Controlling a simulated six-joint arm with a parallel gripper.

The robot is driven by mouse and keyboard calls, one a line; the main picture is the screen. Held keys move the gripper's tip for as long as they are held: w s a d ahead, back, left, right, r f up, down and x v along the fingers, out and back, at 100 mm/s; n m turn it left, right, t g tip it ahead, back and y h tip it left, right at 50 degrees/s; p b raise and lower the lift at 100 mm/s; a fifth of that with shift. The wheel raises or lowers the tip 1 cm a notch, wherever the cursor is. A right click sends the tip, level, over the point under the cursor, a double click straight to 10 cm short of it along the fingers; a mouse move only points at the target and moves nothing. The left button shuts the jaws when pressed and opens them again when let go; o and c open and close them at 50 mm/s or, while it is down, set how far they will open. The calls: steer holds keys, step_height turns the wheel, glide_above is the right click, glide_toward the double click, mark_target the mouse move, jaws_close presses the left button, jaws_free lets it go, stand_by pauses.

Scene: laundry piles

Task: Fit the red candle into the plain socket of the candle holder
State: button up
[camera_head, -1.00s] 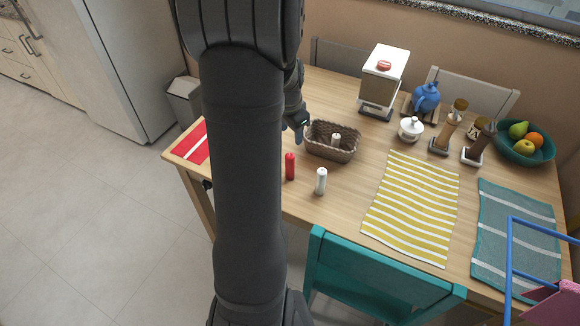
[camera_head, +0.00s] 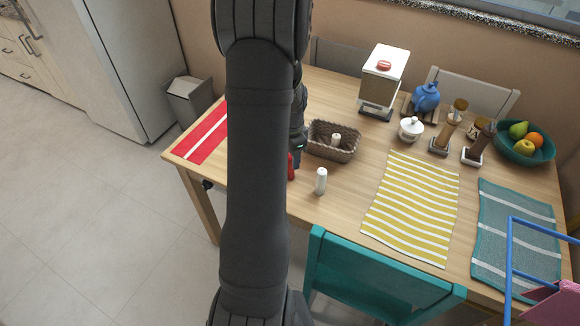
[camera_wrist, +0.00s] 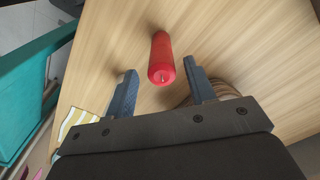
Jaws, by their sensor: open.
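The red candle (camera_head: 291,167) stands on the table near its front edge, partly hidden by my arm in the head view. In the wrist view the red candle (camera_wrist: 161,55) shows its wick end toward the camera. My gripper (camera_wrist: 159,70) is open, with one blue-grey finger on each side of the candle and a gap on both sides. In the head view my gripper (camera_head: 298,146) is mostly hidden beside the candle. I cannot make out the candle holder in either view; my arm covers part of the table.
A white candle-like piece (camera_head: 320,181) stands just right of the red candle. A woven basket (camera_head: 318,146) with a white item inside lies behind it. A yellow striped placemat (camera_head: 410,210) lies right. A teal chair (camera_head: 375,280) stands at the front edge.

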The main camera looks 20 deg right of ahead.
steer(key=shift+w+a+f, duration=0.1)
steer(key=shift+f, duration=2.75)
steer(key=c, duration=1.1)
